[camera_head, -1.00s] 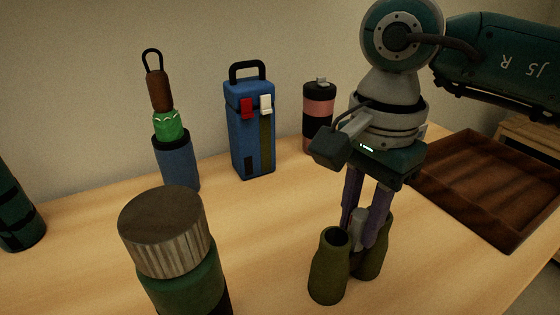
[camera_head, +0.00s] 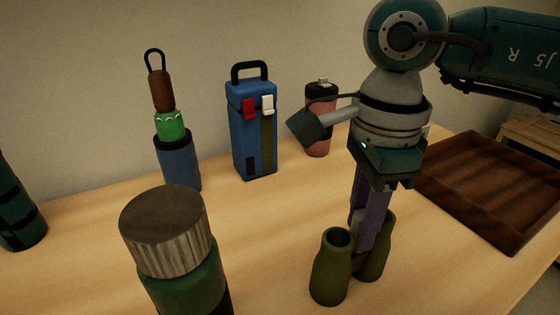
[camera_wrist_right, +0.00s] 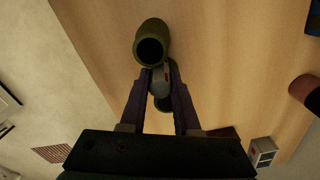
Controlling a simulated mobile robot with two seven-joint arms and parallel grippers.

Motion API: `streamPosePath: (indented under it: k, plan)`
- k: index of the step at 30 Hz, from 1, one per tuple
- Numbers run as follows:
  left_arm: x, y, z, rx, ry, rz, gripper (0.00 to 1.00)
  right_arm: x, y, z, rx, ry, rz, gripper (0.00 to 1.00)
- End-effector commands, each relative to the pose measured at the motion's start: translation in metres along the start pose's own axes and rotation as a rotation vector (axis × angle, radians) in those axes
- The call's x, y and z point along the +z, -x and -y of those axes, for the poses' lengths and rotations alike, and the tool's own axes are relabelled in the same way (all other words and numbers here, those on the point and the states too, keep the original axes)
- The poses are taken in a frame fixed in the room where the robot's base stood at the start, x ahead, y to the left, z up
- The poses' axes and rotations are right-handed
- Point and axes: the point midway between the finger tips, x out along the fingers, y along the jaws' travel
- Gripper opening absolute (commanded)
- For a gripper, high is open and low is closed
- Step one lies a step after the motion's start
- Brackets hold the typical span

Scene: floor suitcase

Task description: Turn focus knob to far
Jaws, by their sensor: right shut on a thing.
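The olive-green binoculars (camera_head: 328,272) stand upright on the table, with two barrels side by side. They also show from above in the right wrist view (camera_wrist_right: 152,32). The grey focus knob (camera_wrist_right: 160,82) sits between the barrels. My right gripper (camera_head: 366,243) points straight down from above, and its purple fingers are shut on the knob, one on each side in the wrist view (camera_wrist_right: 160,85). In the head view the fingers overlap and mostly hide the knob. No far or near marking can be made out. My left gripper is in neither view.
A large green bottle with a ribbed lid (camera_head: 165,232) stands at the front left. A blue case (camera_head: 252,132), a blue cup-like holder (camera_head: 180,162) and a pink-black flask (camera_head: 318,132) stand behind. A brown wooden tray (camera_head: 462,192) lies right. The table between is clear.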

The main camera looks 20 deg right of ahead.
Motion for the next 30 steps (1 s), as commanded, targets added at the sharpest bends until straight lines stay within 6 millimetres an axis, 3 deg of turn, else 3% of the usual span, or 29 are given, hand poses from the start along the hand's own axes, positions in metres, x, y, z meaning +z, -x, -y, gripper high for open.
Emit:
streamPosePath:
  k: [11,26,27,30]
  plan:
    - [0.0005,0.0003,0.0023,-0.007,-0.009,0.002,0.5,0.0001,0.0005,0.0006,-0.002,-0.16,0.001,0.0]
    - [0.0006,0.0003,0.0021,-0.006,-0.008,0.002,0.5,0.0001,0.0004,0.0005,-0.002,-0.182,0.001,0.0]
    - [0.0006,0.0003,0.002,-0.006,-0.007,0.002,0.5,0.0001,0.0004,0.0005,-0.002,-0.182,0.0,0.31]
    - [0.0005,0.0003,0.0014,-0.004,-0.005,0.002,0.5,0.0001,0.0004,0.0005,-0.002,-0.182,0.0,0.43]
